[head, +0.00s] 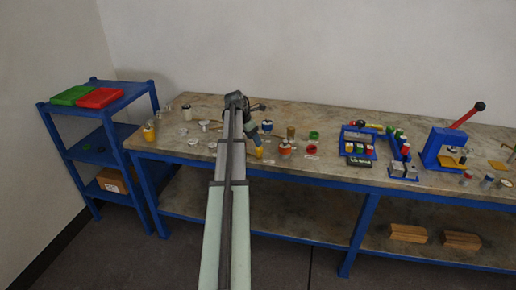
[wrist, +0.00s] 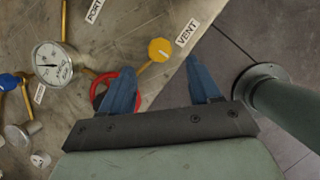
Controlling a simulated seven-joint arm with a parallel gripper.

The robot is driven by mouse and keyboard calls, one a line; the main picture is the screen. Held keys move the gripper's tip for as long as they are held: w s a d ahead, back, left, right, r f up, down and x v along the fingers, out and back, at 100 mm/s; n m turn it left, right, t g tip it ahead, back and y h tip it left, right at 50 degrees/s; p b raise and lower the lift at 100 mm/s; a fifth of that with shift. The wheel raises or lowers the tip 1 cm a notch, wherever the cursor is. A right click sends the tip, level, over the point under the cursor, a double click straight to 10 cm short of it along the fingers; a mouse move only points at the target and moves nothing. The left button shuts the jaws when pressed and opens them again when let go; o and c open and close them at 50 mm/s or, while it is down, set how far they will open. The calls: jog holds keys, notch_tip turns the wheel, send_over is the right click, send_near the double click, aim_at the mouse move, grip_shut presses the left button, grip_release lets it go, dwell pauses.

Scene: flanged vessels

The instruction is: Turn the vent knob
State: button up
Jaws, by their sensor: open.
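The vent knob (wrist: 159,49) is a round yellow knob next to a white VENT label (wrist: 187,32), close to the bench edge in the wrist view. A brass-coloured stem runs from it toward a red ring (wrist: 103,95). My gripper (wrist: 160,66) has two blue fingers spread apart, with nothing held between them. The knob shows in the gap between the fingertips, nearer the left finger. I cannot tell the height between the fingertips and the knob. In the head view my gripper (head: 254,138) points down over the bench's front part, just above a yellow piece (head: 259,152).
A dial gauge (wrist: 52,62) and a PORT label (wrist: 94,11) lie left of the knob. The red ring is partly behind the left finger. Several small vessels stand on the bench (head: 330,180).

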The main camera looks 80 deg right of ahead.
aim_at(259, 148)
jog(key=x, duration=0.6)
jog(key=shift+s+d+f, duration=0.1)
jog(key=shift+f, duration=0.2)
jog(key=shift+c, duration=0.3)
jog(key=c, duration=1)
jog(key=shift+o, duration=0.2)
